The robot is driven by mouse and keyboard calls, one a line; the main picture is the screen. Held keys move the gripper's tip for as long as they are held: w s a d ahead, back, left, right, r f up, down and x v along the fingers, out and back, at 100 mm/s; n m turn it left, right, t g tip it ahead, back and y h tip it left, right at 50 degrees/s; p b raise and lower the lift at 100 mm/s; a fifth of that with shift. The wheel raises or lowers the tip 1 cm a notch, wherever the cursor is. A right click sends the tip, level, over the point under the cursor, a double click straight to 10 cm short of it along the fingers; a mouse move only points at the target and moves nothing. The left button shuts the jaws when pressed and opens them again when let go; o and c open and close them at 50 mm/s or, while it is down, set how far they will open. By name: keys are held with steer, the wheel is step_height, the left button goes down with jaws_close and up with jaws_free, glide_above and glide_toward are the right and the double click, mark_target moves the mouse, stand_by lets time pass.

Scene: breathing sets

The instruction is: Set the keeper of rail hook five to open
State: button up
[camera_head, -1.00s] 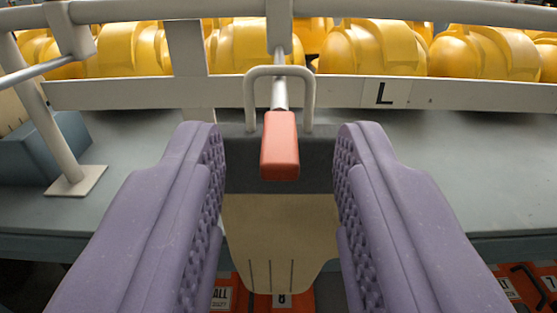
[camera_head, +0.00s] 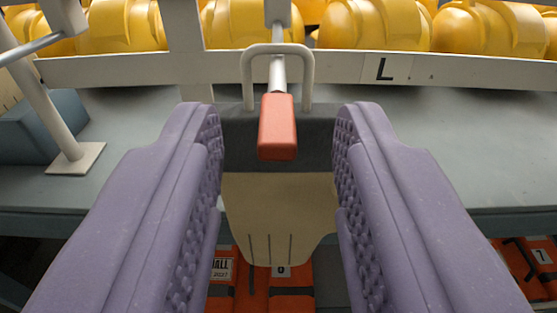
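A rail hook (camera_head: 277,72) with a red-orange tip (camera_head: 277,126) points toward me in the middle of the camera view. A grey wire loop (camera_head: 247,75), which looks like its keeper, arches around the hook's shaft. Its lower ends meet a dark grey block (camera_head: 240,140) behind the tip. My gripper (camera_head: 277,125) has two purple padded fingers, open, one on each side of the red tip. They appear apart from the tip and the loop. No hook number is readable.
Yellow helmets (camera_head: 370,25) sit behind a pale rail marked L (camera_head: 386,68). A grey shelf (camera_head: 430,150) runs behind the fingers. A blue-grey block (camera_head: 35,130) and a slanted post (camera_head: 60,125) stand left. Orange cases with labels (camera_head: 290,300) lie below.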

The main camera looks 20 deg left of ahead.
steer(key=p+v, duration=0.1)
steer(key=v, duration=0.6)
steer(key=shift+s+p, duration=0.4)
steer(key=shift+d+r, duration=0.1)
steer(key=w+d+r+m+h, duration=0.1)
steer(key=w+r+h, duration=0.2)
steer(key=r, duration=0.9)
steer(key=w+d+r+m+h, duration=0.1)
steer(key=w+r+h, duration=0.25)
steer(key=r, duration=0.85)
steer(key=s+a+r, duration=0.2)
steer(key=s+r, duration=0.5)
steer(key=r, duration=0.2)
steer(key=s+a+r+m+g+y, duration=0.1)
steer(key=s+a+r, duration=0.2)
steer(key=s+r, duration=0.4)
step_height(320, 180, up, 3)
steer(key=shift+a+r+m, duration=0.25)
steer(key=shift+m, duration=0.05)
